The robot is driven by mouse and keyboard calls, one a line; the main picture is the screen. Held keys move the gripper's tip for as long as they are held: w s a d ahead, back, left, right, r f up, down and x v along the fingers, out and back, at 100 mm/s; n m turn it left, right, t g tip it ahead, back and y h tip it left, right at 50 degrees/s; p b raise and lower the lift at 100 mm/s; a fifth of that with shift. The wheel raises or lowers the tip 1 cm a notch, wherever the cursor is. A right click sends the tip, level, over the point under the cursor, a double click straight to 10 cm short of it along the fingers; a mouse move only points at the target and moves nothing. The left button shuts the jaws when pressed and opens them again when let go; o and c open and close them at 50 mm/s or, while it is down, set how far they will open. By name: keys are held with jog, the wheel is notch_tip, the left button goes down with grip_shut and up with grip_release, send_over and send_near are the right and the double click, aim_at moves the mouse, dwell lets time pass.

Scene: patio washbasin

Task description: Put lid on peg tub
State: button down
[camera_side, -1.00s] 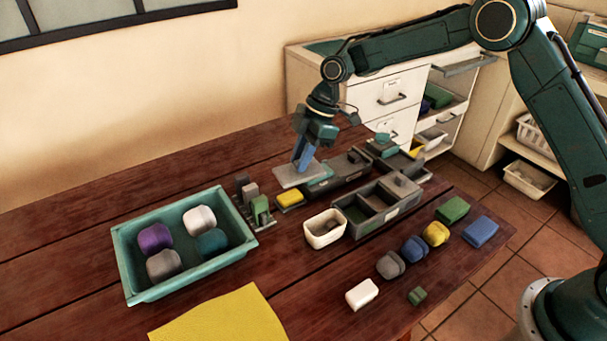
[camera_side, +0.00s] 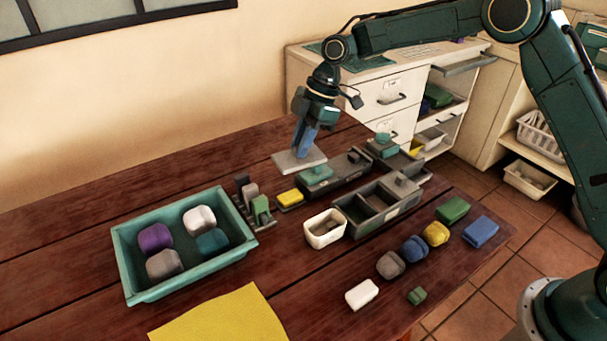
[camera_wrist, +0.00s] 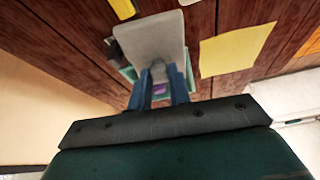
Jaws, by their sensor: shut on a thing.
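My gripper (camera_side: 303,152) is shut on a flat grey lid (camera_side: 289,163), held roughly level above the back of the table. In the wrist view the lid (camera_wrist: 152,36) lies beyond my two blue fingers (camera_wrist: 161,76) and hides part of the table below. A small open white tub (camera_side: 312,238), which looks like the peg tub, stands on the table to the front right of the lid. Some small dark contents show inside it, too small to make out. The lid is well apart from this tub.
Dark grey compartment trays (camera_side: 372,228) stand right of the white tub. A teal tray (camera_side: 127,262) with several rounded bundles is at left. A small rack (camera_side: 262,214) and a yellow block (camera_side: 290,196) lie between. A yellow cloth (camera_side: 225,318) lies in front, with clear wood nearby.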

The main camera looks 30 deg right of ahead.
jog(key=s+d+f+n, duration=0.1)
jog(key=s+d+f, duration=0.1)
jog(key=s+f, duration=0.5)
jog(key=shift+s+f+g, duration=0.25)
jog(key=shift+s+g, duration=0.05)
jog(key=shift+s, duration=0.25)
jog(key=shift+f, duration=0.15)
notch_tip(320, 180, down, 6)
dwell(0.9)
jog(key=shift+f, duration=0.25)
dwell(2.3)
jog(key=c, duration=0.7)
grip_release()
jog(key=shift+c, duration=0.2)
